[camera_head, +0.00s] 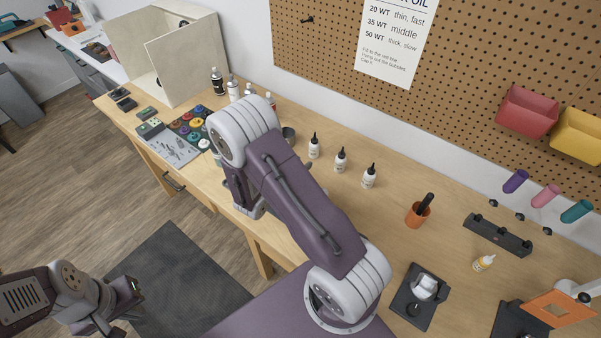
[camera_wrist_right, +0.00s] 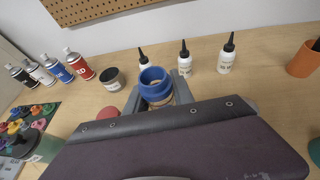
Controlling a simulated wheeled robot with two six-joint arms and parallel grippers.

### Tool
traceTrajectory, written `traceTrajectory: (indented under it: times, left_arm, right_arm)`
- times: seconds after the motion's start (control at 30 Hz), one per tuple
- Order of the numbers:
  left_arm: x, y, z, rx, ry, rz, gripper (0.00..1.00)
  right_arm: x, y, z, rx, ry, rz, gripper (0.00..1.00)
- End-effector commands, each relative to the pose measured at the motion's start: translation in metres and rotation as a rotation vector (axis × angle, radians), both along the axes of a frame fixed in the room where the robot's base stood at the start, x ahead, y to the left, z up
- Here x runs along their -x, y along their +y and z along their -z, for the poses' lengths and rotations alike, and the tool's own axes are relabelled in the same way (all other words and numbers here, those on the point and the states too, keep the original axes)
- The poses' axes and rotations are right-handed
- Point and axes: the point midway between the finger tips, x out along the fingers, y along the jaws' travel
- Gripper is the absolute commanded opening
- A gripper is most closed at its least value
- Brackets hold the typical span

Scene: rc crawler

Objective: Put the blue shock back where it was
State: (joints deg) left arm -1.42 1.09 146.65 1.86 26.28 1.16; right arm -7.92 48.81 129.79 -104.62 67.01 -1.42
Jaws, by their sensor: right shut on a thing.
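A blue ring-shaped part, apparently the blue shock (camera_wrist_right: 155,78), sits between the fingers of my right gripper (camera_wrist_right: 158,92) in the right wrist view. The gripper is shut on it. Its lower part is mostly hidden by my gripper and wrist. In the head view my right arm reaches over the bench and hides the held part. My left gripper (camera_head: 126,300) is low at the left, over the floor and away from the bench. Its finger gap is not clear.
Three white dropper bottles (camera_head: 340,160) stand behind my right arm. Spray cans (camera_head: 218,82) and a dark jar (camera_wrist_right: 112,78) stand left of them. A mat with coloured parts (camera_head: 190,127) lies at the left. An orange cup (camera_head: 417,214) and black rack (camera_head: 497,235) stand right.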

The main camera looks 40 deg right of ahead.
Motion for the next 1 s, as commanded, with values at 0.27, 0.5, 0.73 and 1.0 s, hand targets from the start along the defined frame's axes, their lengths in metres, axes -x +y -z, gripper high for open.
traceTrajectory:
  times: [0.27, 0.5, 0.73, 1.0]
  left_arm:
    - [0.000, 0.000, -0.008, 0.000, 0.000, 0.000, 0.00]
    - [0.000, 0.000, -0.007, 0.000, 0.000, 0.000, 0.00]
    - [0.000, 0.000, 0.001, 0.000, 0.001, 0.000, 0.00]
    - [0.000, 0.000, -0.002, 0.000, 0.000, 0.000, 0.00]
  right_arm:
    - [0.001, 0.000, 0.037, 0.001, 0.002, 0.000, 0.00]
    - [0.001, 0.000, 0.040, 0.001, 0.000, 0.000, 0.00]
    - [0.001, 0.000, 0.047, 0.000, 0.000, 0.000, 0.00]
    - [0.001, 0.000, 0.045, 0.000, 0.000, 0.000, 0.51]
